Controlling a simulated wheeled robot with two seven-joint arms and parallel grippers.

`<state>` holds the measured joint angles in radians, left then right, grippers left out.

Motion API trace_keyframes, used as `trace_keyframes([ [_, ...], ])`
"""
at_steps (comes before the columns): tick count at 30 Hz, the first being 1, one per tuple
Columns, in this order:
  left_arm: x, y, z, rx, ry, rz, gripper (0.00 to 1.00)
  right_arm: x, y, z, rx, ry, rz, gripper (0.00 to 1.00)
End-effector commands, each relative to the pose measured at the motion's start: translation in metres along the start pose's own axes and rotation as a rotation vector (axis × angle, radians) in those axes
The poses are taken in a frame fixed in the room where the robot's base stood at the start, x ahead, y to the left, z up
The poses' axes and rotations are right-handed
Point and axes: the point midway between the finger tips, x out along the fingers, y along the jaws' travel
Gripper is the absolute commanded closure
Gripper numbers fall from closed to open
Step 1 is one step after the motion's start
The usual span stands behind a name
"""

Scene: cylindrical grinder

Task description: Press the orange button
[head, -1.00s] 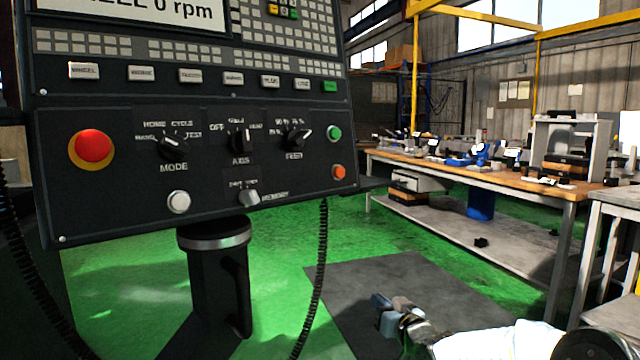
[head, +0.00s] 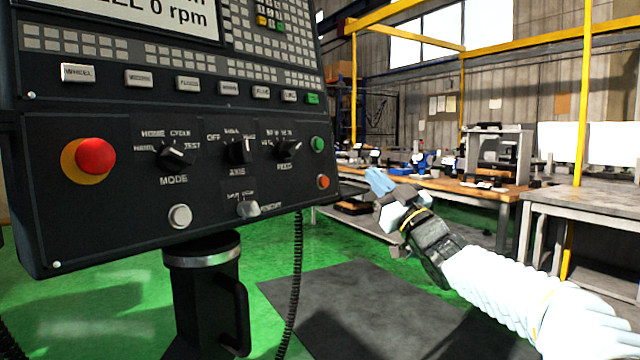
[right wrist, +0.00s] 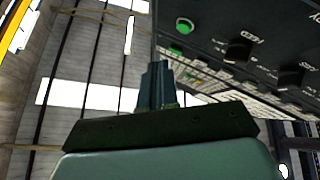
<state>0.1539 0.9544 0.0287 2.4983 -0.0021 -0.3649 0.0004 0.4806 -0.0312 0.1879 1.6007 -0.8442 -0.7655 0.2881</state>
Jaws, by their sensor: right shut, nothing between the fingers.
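The orange button (head: 323,182) is a small round button near the lower right edge of the dark control panel (head: 110,225). A green button (head: 317,144) sits just above it. My right gripper (head: 378,181) is to the right of the panel, at about the height of the orange button in the picture and apart from it. Its blue fingers are shut and empty, pointing up and left. In the right wrist view the shut fingers (right wrist: 157,72) point up beside the panel, close to a green button (right wrist: 185,25); I cannot make out the orange button there. My left gripper is not in view.
The panel also carries a large red button (head: 96,156), a white button (head: 180,216) and several knobs. A coiled cable (head: 297,270) hangs below it. Workbenches (head: 575,205) stand behind on the right. Open green floor lies below the panel.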

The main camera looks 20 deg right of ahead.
Motion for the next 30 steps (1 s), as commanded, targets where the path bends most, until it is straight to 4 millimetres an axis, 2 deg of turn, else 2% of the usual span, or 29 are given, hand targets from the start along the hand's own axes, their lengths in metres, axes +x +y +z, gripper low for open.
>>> trace_keyframes([
  [11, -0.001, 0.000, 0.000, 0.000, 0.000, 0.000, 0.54, 0.003, -0.002, 0.003, 0.001, -0.001, 0.000, 1.00],
  [24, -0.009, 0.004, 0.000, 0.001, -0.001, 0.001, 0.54, 0.043, -0.031, 0.031, 0.005, -0.002, 0.000, 1.00],
  [30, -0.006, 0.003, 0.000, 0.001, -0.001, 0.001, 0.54, 0.056, -0.041, 0.042, 0.003, -0.001, 0.000, 1.00],
])
